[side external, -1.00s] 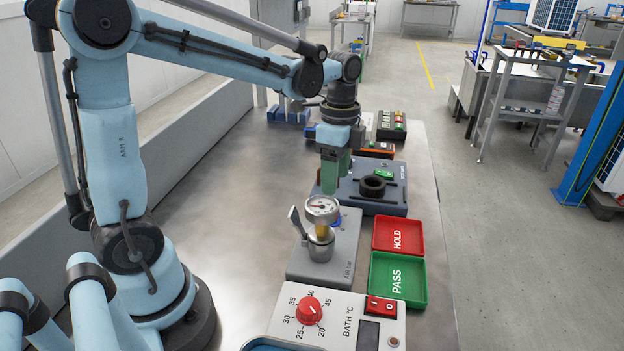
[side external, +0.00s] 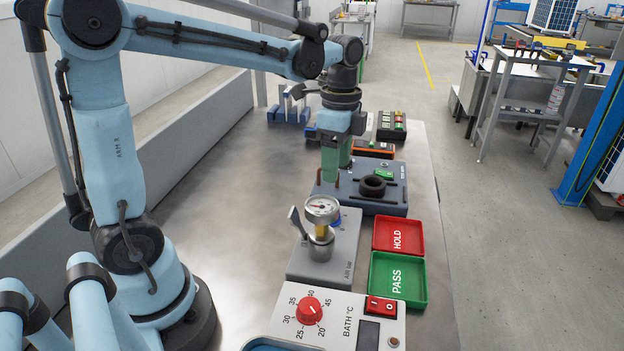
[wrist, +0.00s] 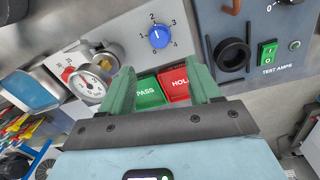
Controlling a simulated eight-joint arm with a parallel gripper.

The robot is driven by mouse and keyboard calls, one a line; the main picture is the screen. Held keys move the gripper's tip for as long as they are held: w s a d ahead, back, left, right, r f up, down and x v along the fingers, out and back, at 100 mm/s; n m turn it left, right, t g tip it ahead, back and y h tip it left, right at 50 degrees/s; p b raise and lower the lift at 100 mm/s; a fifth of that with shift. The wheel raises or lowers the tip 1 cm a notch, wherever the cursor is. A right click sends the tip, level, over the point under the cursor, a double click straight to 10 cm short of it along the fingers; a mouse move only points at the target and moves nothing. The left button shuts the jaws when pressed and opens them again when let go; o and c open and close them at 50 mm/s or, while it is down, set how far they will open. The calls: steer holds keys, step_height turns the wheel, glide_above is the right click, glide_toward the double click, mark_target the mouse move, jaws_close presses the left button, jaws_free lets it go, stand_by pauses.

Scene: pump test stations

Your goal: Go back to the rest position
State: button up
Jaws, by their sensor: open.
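My gripper (side external: 337,180) hangs over the metal table, its green fingers pointing down, above the left part of the grey test station (side external: 396,208) with the black ring (side external: 373,186). In the wrist view its two green fingers (wrist: 163,90) stand apart with nothing between them. Beyond them show the green PASS tray (wrist: 148,94) and the red HOLD tray (wrist: 174,86). A pressure gauge (side external: 322,208) stands upright on the grey air station (side external: 345,250), in front of my gripper and apart from it.
The bath panel (side external: 342,318) with a red knob (side external: 309,310) stands at the near edge. The HOLD tray (side external: 418,220) and PASS tray (side external: 420,298) lie along the right edge. Blue fixtures (side external: 288,112) stand at the back left. The table's left middle (side external: 225,200) is clear.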

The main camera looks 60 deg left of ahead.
steer(key=f, duration=1)
steer(key=shift+s+d+f, duration=0.15)
steer(key=shift+s+f, duration=0.1)
steer(key=shift+f, duration=0.15)
steer(key=shift+r, duration=0.15)
step_height(320, 180, up, 12)
step_height(320, 180, down, 12)
steer(key=shift+f, duration=0.25)
steer(key=n, duration=0.3)
steer(key=shift+r+n, duration=0.1)
steer(key=shift+n, duration=0.2)
steer(key=n, duration=0.8)
steer(key=shift+n, duration=0.4)
steer(key=shift+n+t, duration=0.3)
steer(key=shift+n, duration=1.7)
